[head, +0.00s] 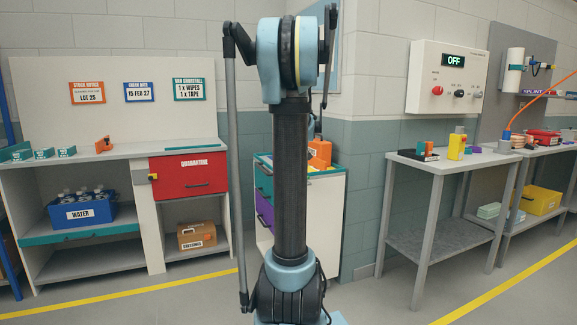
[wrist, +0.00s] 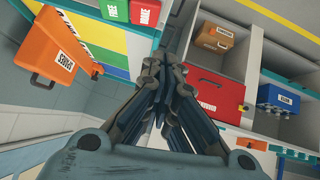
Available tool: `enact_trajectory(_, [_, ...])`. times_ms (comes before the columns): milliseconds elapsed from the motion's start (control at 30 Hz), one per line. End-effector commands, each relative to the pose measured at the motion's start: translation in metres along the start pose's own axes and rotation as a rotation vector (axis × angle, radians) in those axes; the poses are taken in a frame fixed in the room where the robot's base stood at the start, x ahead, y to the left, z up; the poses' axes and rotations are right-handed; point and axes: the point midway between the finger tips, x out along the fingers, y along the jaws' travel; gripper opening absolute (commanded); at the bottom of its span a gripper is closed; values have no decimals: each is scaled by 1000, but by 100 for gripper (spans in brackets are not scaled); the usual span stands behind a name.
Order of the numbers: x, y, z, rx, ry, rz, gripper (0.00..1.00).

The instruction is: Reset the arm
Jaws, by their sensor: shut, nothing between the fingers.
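My arm (head: 291,180) stands upright in the middle of the head view, with a dark straight link between blue and black joints. I cannot make out the gripper in the head view. The wrist view is tilted, and the gripper touches nothing that I can see.
A shelf bench (head: 120,152) with a red quarantine drawer (head: 190,175) and a blue water crate (head: 82,210) stands left. A drawer cabinet (head: 322,205) with an orange box (head: 320,153) stands behind my arm. A grey table (head: 450,162) is right. Open floor lies between.

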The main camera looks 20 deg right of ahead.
Motion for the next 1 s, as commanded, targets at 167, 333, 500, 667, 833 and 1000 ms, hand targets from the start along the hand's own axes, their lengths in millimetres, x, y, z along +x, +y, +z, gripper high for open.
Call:
enact_trajectory(167, [-8,-1,0,0,0,0,0])
enact_trajectory(333, [-8,-1,0,0,0,0,0])
enact_trajectory(500, [-8,-1,0,0,0,0,0])
enact_trajectory(667, [-9,-1,0,0,-1,-1,0])
enact_trajectory(833, [-20,-23,13,4,-24,-20,0])
enact_trajectory(1000, [-48,-73,47,16,-84,-61,0])
